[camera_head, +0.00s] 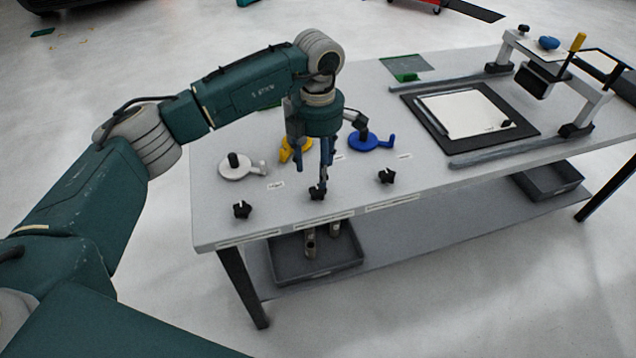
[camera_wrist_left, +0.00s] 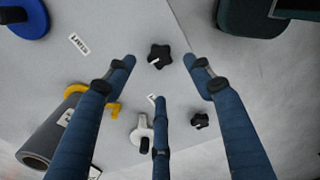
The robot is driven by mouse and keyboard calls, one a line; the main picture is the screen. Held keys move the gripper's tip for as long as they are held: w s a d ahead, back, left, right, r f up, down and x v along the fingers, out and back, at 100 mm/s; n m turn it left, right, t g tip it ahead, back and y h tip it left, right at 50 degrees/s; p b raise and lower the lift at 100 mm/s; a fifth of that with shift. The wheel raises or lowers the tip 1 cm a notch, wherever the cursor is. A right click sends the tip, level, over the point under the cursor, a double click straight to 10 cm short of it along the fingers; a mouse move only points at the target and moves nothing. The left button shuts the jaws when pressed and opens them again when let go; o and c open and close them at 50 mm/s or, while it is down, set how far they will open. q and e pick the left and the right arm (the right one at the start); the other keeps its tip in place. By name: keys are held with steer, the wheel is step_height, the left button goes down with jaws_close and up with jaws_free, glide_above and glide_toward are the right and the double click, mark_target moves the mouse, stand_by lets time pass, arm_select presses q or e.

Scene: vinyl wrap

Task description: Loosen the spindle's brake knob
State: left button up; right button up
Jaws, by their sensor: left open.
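Three black star-shaped brake knobs sit along the table's front: a left knob (camera_head: 242,210), a middle knob (camera_head: 317,193) and a right knob (camera_head: 386,176). Behind them are a white spindle crank (camera_head: 235,170), a yellow one (camera_head: 297,150), partly hidden by my gripper, and a blue one (camera_head: 370,140). My left gripper (camera_head: 323,176) points down over the middle knob, its fingers spread. In the left wrist view the middle knob (camera_wrist_left: 159,56) shows between the two upper fingertips, and the left knob (camera_wrist_left: 200,121) lies lower right. Contact cannot be told. My right gripper is out of view.
A black mat with a white sheet (camera_head: 465,112) and a framed press (camera_head: 545,65) occupy the table's right. A dark tray (camera_head: 315,265) with small cylinders stands on the lower shelf.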

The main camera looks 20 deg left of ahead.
mark_target(318, 190)
arm_select(q)
step_height(318, 190, down, 6)
steer(key=shift+r+p, duration=0.1)
steer(key=shift+p, duration=0.65)
steer(key=shift+f, duration=0.85)
steer(key=shift+d, duration=0.1)
steer(key=c, duration=1.2)
steer(key=shift+o, duration=0.2)
